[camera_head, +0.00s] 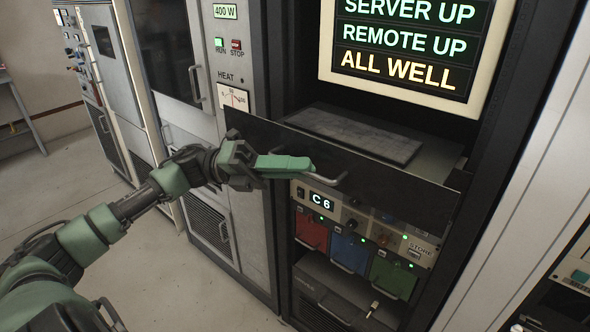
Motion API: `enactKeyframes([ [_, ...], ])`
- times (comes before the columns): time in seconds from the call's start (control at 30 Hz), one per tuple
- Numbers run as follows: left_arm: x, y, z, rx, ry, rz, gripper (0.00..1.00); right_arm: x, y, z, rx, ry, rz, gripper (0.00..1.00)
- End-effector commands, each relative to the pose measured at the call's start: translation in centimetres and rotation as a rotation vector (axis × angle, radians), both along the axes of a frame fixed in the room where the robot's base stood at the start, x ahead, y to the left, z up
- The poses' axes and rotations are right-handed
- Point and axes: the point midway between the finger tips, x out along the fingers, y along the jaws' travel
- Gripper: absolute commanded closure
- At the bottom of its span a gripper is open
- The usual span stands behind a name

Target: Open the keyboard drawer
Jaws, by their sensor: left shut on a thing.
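The keyboard drawer (392,184) is in the right-hand dark rack, below the monitor. Its black front panel stands out from the rack, and a grey keyboard (355,135) shows on the tray behind it. A metal handle (330,182) is on the front panel; its left part is hidden by my gripper. My left gripper (302,166) reaches in from the left, in front of the panel, and is shut on the handle. My right gripper is not in view.
The monitor (405,45) above reads "ALL WELL". Below the drawer are a "C 6" display (322,201) and red (311,231), blue (349,252) and green (392,277) modules. A grey cabinet (200,130) stands to the left. Open floor (165,270) lies at lower left.

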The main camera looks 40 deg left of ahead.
Motion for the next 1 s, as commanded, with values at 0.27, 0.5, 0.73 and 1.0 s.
enactKeyframes([
  [0.27, 0.1, 0.1, 0.0, 0.000, -0.001, 0.002, 0.68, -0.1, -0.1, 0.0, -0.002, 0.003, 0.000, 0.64],
  [0.5, 0.0, 0.0, 0.0, -0.001, 0.000, 0.001, 0.68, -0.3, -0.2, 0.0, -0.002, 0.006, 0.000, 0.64],
  [0.73, -0.3, 1.6, -0.7, 0.000, 0.002, 0.003, 0.68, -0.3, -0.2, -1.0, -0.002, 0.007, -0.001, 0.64],
  [1.0, -1.4, 5.9, -1.6, 0.000, 0.002, 0.005, 0.68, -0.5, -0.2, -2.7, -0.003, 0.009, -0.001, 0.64],
])
